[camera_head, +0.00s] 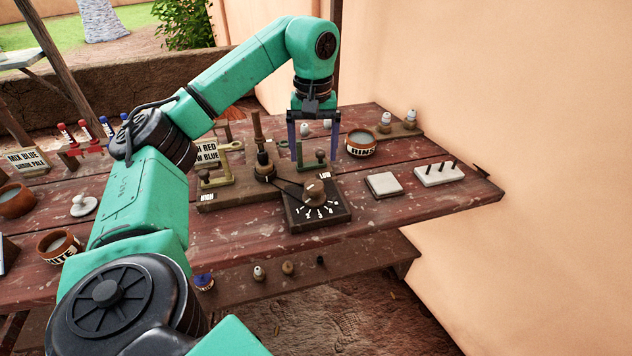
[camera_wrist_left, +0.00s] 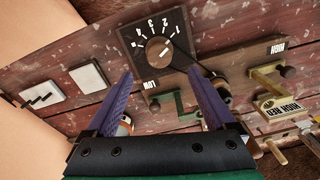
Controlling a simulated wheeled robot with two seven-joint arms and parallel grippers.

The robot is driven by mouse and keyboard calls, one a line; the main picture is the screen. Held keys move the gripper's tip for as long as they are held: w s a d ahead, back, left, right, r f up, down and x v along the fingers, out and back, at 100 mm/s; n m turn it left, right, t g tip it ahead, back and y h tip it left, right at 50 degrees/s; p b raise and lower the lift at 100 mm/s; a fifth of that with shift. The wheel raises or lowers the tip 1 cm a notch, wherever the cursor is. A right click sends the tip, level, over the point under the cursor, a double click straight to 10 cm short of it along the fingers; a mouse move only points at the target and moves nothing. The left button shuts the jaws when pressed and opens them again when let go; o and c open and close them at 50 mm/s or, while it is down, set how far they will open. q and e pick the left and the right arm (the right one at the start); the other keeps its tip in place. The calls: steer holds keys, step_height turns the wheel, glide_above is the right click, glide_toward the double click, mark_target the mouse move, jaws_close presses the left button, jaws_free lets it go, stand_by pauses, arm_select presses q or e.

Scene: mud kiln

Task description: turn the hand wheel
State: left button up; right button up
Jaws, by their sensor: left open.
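A round brown knob (camera_head: 316,198), which looks like the hand wheel, sits on a square black dial plate (camera_head: 297,219) with white numbers. In the left wrist view the wheel (camera_wrist_left: 158,49) shows between and beyond my fingertips. My left gripper (camera_head: 314,166) is open and points down behind the dial. Its purple fingers (camera_wrist_left: 160,73) are apart with nothing between them. They appear near the green bracket (camera_head: 300,160) by the LOW label, and I cannot tell whether they touch it. A dark thin link runs from the wheel toward a black-and-brown post (camera_head: 264,165). My right gripper is out of view.
A RINSE bowl (camera_head: 361,143) stands right of the gripper. A pale square tile (camera_head: 384,185) and a white block with black pegs (camera_head: 439,174) lie right of the dial. A HIGH-side bracket (camera_head: 216,172) stands left. The tan wall borders the table's right side.

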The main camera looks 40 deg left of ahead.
mark_target(314, 185)
arm_select(q)
step_height(314, 185, down, 9)
steer(key=shift+f, duration=0.1)
steer(key=c, duration=1.4)
